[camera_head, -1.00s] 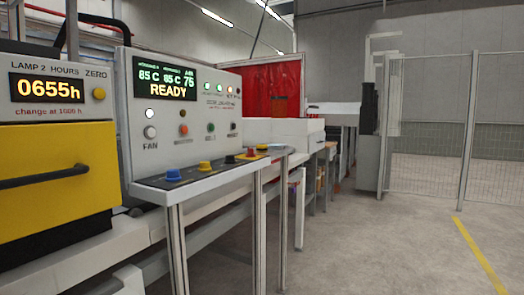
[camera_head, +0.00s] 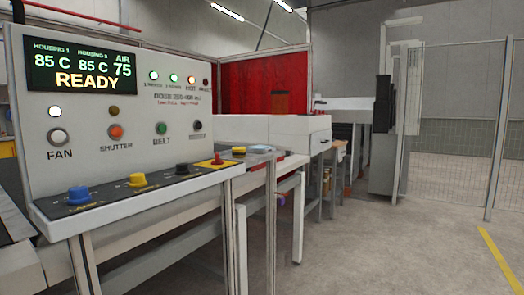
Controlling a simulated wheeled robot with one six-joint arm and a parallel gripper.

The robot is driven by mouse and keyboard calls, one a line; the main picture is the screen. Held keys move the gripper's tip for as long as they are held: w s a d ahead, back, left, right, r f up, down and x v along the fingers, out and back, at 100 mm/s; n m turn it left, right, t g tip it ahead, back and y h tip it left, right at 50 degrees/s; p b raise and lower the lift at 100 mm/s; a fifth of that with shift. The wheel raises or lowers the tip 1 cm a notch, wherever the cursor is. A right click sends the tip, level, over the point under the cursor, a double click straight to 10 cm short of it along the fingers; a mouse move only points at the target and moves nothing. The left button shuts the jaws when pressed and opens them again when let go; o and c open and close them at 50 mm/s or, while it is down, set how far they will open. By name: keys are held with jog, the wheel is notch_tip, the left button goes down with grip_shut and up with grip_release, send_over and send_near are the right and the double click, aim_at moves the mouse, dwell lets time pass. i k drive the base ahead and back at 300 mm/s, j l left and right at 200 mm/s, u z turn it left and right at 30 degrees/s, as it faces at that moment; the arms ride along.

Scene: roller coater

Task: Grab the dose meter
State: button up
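No thing in view can be surely told as the dose meter. A small yellow object (camera_head: 238,150) lies on a grey ledge (camera_head: 262,150) at the right end of the control panel; it is too small to tell what it is. My gripper is not in view.
The control panel (camera_head: 100,110) reads READY, with lamps and buttons. Its front shelf (camera_head: 110,207) has blue, yellow, black and red knobs. Beyond stand a white machine housing (camera_head: 300,130), a red curtain (camera_head: 240,80) and a mesh fence (camera_head: 455,130). The floor (camera_head: 400,245) at right is clear.

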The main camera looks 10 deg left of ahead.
aim_at(238, 152)
jog(key=i+l, duration=0.15)
jog(key=i, duration=0.3)
jog(key=i+l+z, duration=0.1)
jog(key=i, duration=0.4)
jog(key=i+l, duration=0.2)
jog(key=i, duration=0.25)
